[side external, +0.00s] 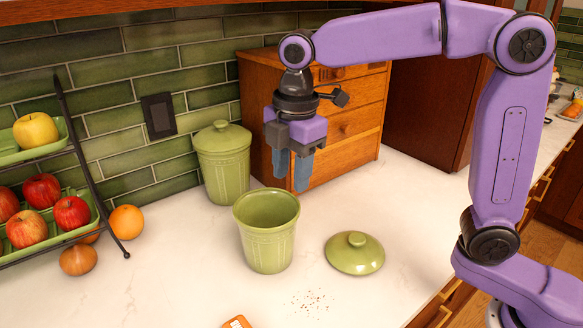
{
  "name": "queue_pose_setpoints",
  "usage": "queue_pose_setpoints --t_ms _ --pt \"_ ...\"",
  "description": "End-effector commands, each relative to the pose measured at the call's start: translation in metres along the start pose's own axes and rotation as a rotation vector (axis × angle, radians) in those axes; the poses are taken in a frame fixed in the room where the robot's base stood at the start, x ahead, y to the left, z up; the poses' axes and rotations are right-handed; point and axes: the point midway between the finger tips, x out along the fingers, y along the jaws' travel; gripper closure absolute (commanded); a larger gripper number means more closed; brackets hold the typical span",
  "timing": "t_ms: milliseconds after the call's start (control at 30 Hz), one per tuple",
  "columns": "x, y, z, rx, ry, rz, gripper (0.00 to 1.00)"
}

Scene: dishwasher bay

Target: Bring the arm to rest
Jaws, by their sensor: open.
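My gripper (292,172) hangs pointing down in the side external view, above and behind the open green canister. Its two blue-grey fingers are apart and nothing shows between them. The purple arm is mine and arches in from the right. The open green canister (267,240) stands upright on the counter, below and a little left of the gripper. Its green lid (355,253) lies on the counter to its right, knob up.
A lidded green canister (222,165) stands by the tiled wall. A wooden drawer chest (345,130) is close behind the gripper. Dark crumbs (311,300) lie in front.

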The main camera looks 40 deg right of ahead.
Motion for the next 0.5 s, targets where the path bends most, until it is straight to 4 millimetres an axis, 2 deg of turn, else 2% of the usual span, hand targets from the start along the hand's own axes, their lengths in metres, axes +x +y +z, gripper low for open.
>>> queue_pose_setpoints --t_ms 367,500 --pt "-0.0017 -0.0004 0.0001 0.000 0.000 0.000 0.58" --pt "0.0010 -0.0075 0.0028 0.017 0.002 -0.002 0.58"
